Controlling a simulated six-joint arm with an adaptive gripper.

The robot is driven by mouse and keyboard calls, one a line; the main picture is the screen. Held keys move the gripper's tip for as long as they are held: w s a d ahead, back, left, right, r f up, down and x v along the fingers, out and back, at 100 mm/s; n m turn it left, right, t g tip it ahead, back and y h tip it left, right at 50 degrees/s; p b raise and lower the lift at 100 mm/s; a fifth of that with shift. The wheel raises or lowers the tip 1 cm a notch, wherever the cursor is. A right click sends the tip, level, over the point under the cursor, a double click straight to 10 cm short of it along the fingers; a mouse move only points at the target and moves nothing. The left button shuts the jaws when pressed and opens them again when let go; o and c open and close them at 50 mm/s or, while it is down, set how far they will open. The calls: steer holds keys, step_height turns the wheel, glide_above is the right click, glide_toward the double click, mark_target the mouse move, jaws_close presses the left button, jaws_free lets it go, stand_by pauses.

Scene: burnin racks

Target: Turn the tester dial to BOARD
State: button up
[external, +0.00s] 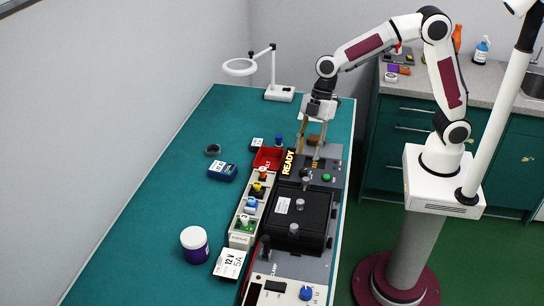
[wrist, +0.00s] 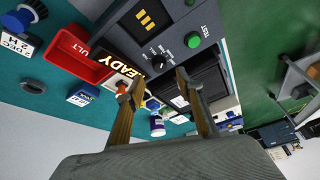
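The tester panel (external: 333,163) is grey, at the far end of the rack row, with a lit READY display (external: 289,162) and a green TEST button (external: 326,178). In the wrist view, a small black dial (wrist: 159,63) sits on the panel near the green TEST button (wrist: 194,41). Its printed labels are too small to read surely, so I cannot tell its setting. My gripper (external: 311,151) points down above the panel. In the wrist view its tan fingers (wrist: 155,83) stand apart with nothing between them; the dial shows beyond the fingertips, with no contact visible.
A red bin (external: 268,157) stands left of the display. A black lidded box (external: 313,213) and a pale rack (external: 247,213) with coloured parts lie nearer. A blue-labelled block (external: 222,171) and a purple jar (external: 195,245) stand on the green bench. The bench's left side is mostly clear.

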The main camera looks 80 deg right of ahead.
mark_target(304, 169)
steer(key=shift+x, duration=3.05)
jaws_close()
